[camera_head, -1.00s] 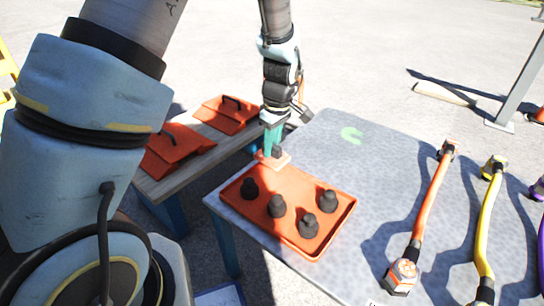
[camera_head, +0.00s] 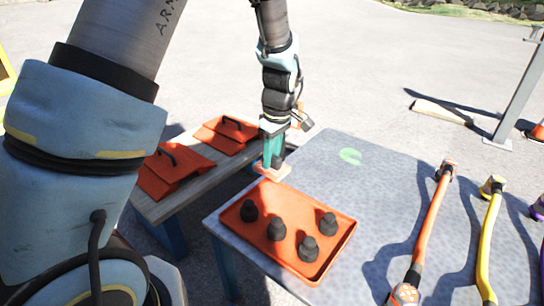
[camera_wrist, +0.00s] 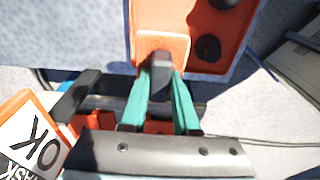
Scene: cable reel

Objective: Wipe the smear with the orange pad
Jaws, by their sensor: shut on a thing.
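The green smear (camera_head: 350,156) lies near the far edge of the grey table (camera_head: 330,180). My gripper (camera_head: 272,160) is shut on the orange pad (camera_head: 271,172) by its dark handle. The pad is over the table's left edge, just behind the orange tray, to the left of the smear and apart from it. In the wrist view the teal fingers of my gripper (camera_wrist: 162,90) close on the handle, with the pad (camera_wrist: 163,45) beyond them. I cannot tell the exact gap between pad and table.
An orange tray (camera_head: 338,243) with several black knobbed pieces stands on the table's near left. The table around the smear is clear.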

